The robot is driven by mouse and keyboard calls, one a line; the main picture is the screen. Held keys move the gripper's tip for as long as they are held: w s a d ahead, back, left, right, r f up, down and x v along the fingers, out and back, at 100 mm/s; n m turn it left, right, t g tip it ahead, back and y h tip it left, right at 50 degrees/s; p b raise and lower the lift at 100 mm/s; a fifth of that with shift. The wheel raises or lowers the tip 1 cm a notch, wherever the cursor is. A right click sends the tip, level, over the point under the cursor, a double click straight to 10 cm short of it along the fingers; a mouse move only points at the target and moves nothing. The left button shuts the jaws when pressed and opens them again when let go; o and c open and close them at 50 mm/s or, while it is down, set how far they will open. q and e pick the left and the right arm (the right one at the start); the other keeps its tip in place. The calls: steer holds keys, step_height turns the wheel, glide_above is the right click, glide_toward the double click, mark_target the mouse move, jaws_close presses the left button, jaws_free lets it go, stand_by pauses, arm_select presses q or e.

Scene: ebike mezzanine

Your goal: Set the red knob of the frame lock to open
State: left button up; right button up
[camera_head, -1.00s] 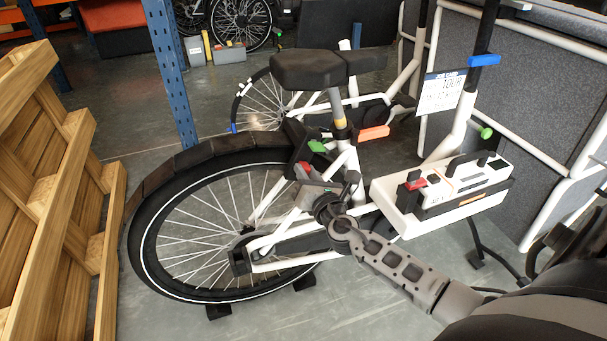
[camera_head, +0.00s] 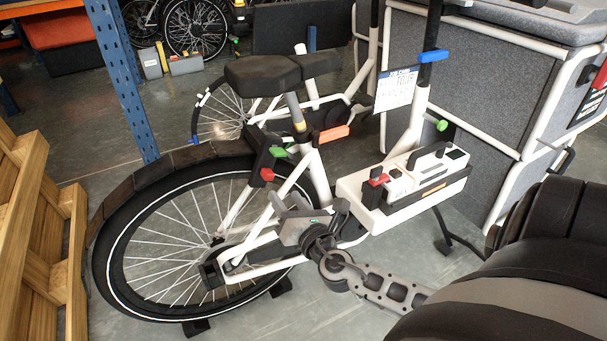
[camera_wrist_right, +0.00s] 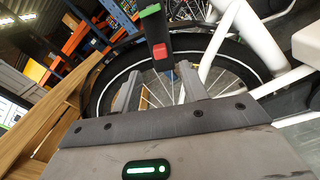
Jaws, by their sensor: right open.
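The frame lock (camera_head: 263,163) is a dark housing above the rear wheel of the white bike. Its red knob (camera_head: 267,174) sits at the lower part, below a green mark (camera_head: 278,152). In the wrist view, the red knob (camera_wrist_right: 160,50) is on a dark upright bar, with the green mark (camera_wrist_right: 150,10) at its top. My right gripper (camera_head: 287,212) is below and right of the knob, apart from it. In the wrist view its fingers (camera_wrist_right: 157,86) are spread and empty, with the knob beyond the gap. My left gripper is not in view.
The rear wheel (camera_head: 128,294) and white frame tubes surround the lock. A white box with a red switch (camera_head: 378,180) is on the bike to the right. A wooden pallet (camera_head: 62,215) stands left, a blue post (camera_head: 123,80) behind, and grey panels (camera_head: 490,100) right.

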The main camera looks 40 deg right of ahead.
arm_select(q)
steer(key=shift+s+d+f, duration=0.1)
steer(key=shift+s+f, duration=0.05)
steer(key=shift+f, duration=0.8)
arm_select(e)
steer(key=v, duration=0.7)
steer(key=shift+s, duration=0.2)
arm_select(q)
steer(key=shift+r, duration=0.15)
